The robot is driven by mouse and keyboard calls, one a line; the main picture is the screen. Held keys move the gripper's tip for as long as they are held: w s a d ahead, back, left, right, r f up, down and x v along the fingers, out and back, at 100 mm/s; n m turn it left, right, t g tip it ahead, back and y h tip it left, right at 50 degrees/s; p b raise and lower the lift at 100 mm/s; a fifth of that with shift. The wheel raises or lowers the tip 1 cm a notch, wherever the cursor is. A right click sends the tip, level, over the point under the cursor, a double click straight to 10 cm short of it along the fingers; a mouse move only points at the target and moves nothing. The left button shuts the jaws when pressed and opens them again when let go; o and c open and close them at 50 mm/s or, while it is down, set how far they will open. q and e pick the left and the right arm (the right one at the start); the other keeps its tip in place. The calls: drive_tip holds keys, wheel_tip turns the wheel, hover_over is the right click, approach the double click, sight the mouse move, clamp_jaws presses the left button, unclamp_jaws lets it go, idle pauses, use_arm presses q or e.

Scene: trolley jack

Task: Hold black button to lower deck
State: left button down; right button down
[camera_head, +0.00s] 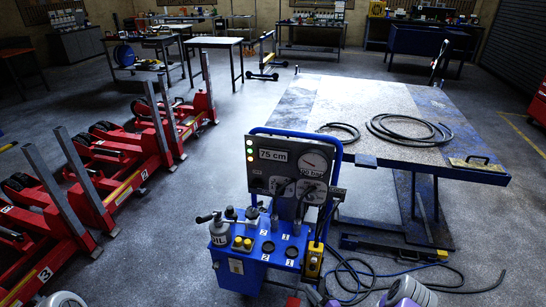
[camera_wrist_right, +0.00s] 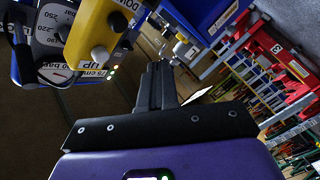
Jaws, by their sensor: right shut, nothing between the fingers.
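A yellow control pendant (camera_head: 314,262) hangs on the front right of the blue hydraulic unit (camera_head: 236,272). In the right wrist view the pendant (camera_wrist_right: 92,28) is close, at the upper left. Its black button (camera_wrist_right: 117,20) is beside the "DOWN" label, and a pale button (camera_wrist_right: 100,54) is beside "UP". My right gripper (camera_wrist_right: 157,70) is shut and empty, with its fingertips beside the pendant and apart from the black button. The deck (camera_head: 360,100) is a worn, raised lift table; the unit's display (camera_head: 272,155) reads 75 cm. My left gripper is out of view.
Hoses (camera_head: 410,131) lie on the deck, and cables (camera_head: 365,280) lie on the floor right of the unit. Red jacks (camera_head: 100,170) with grey posts stand at the left. Workbenches (camera_head: 315,35) line the back. Floor between jacks and unit is clear.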

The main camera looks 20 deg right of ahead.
idle(0.6)
drive_tip(key=s+a+f+m+g, duration=0.1)
drive_tip(key=a+m+g, duration=0.2)
drive_tip(key=a+g, duration=0.15)
drive_tip(key=s+a+f+m+g, duration=0.2)
drive_tip(key=a+m+g, duration=0.15)
drive_tip(key=a, duration=0.25)
drive_tip(key=s+a+r+m+g, duration=0.1)
drive_tip(key=s+a+m+g, duration=0.3)
drive_tip(key=s, duration=0.4)
drive_tip(key=s+a+r+m+g, duration=0.2)
drive_tip(key=s+a+m+g, duration=0.2)
drive_tip(key=s, duration=0.5)
drive_tip(key=shift+a+m, duration=0.45)
drive_tip(key=shift+a, duration=0.15)
drive_tip(key=shift+s, duration=0.1)
